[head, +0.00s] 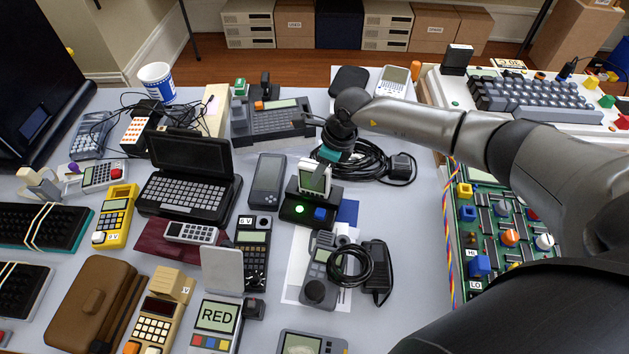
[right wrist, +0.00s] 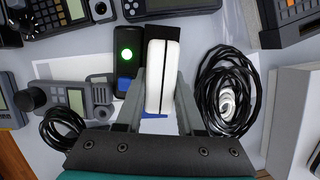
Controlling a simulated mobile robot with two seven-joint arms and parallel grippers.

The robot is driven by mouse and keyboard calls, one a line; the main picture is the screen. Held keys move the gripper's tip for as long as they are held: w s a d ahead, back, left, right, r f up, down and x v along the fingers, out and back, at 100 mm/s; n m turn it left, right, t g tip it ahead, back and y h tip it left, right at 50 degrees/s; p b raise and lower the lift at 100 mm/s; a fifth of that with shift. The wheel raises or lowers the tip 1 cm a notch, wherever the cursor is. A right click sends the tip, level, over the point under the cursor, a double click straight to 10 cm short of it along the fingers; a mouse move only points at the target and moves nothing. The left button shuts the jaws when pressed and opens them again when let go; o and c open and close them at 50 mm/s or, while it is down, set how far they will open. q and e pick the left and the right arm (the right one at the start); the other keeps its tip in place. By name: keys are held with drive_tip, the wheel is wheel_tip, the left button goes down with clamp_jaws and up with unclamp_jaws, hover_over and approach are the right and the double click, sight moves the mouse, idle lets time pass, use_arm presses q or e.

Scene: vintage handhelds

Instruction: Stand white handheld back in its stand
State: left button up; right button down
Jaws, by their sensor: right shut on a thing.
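The white handheld (head: 314,177) is upright at the back of a black stand (head: 294,212) with a lit green light and a blue button, in the middle of the table. My right gripper (head: 326,158) is shut on the handheld from above and behind. In the right wrist view, the handheld (right wrist: 153,82) shows edge-on between the fingers of my right gripper (right wrist: 162,105), with the stand (right wrist: 127,38) beyond it. The handheld's lower edge is against or just above the stand; I cannot tell whether it is seated. My left gripper is out of view.
A grey handheld (head: 267,181) lies left of the stand. A coiled black cable (head: 370,161) lies behind and right of it. A grey device (head: 318,284) and another cable coil (head: 350,265) lie in front. Bare table shows at the right (head: 422,230).

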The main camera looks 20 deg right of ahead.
drive_tip(key=shift+r, duration=0.1)
drive_tip(key=shift+r+p, duration=2.8)
drive_tip(key=shift+r, duration=0.45)
